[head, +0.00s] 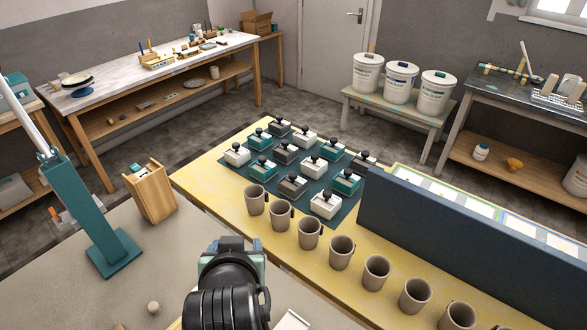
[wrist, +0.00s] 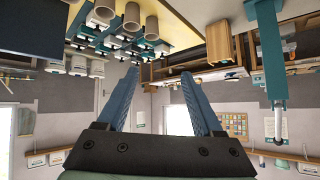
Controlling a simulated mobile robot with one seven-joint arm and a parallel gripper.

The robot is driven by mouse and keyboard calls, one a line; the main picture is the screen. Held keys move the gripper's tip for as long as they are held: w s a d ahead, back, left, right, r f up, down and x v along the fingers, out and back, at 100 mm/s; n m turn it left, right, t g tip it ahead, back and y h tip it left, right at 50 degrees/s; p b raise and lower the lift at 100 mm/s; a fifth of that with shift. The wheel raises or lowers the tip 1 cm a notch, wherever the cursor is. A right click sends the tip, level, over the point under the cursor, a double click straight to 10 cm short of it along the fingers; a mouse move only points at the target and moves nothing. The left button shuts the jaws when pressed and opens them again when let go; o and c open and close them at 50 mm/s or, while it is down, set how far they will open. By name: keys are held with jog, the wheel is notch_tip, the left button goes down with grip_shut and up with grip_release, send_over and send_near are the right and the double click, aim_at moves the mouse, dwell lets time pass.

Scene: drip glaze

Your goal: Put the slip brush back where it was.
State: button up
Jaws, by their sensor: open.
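I cannot pick out the slip brush for certain in either view. A wooden box (head: 152,197) stands on the near grey-beige table, with small items at its top that are too small to name. The wrist view, which is upside down, also shows this box (wrist: 218,48). My gripper (wrist: 160,82) is open, with two blue fingers spread and nothing visible held between them. In the head view my wrist covers the near middle of the picture, over the near table's right edge, and hides what lies beneath.
A teal post (head: 78,205) on a flat base stands left of the box. A row of several beige mugs (head: 309,234) lines the yellow table (head: 205,182). Behind them, teal, white and grey knobbed blocks sit on a dark mat (head: 247,187). A dark blue panel (head: 455,232) rises at right.

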jog(key=w+d+r+t, duration=0.2)
jog(key=r+t, duration=0.1)
jog(key=r, duration=0.6)
jog(key=w+d+r+t, duration=0.1)
jog(key=w+r+t, duration=0.15)
jog(key=r, duration=0.65)
jog(key=s+d+r+t, duration=0.2)
jog(key=s+r+t, duration=0.2)
jog(key=r, duration=0.5)
jog(key=s+d+r+t+h, duration=0.1)
jog(key=s+r+t, duration=0.3)
jog(key=r, duration=0.6)
jog(key=s+d+r+m+t+h, duration=0.1)
jog(key=s+d+r+t, duration=0.2)
jog(key=r, duration=0.6)
jog(key=shift+s+d+r+t, duration=0.25)
jog(key=shift+s+t, duration=0.2)
jog(key=shift+s, duration=0.6)
jog(key=shift+f, duration=0.1)
notch_tip(320, 180, down, 6)
jog(key=b, duration=0.5)
jog(key=shift+r, duration=0.2)
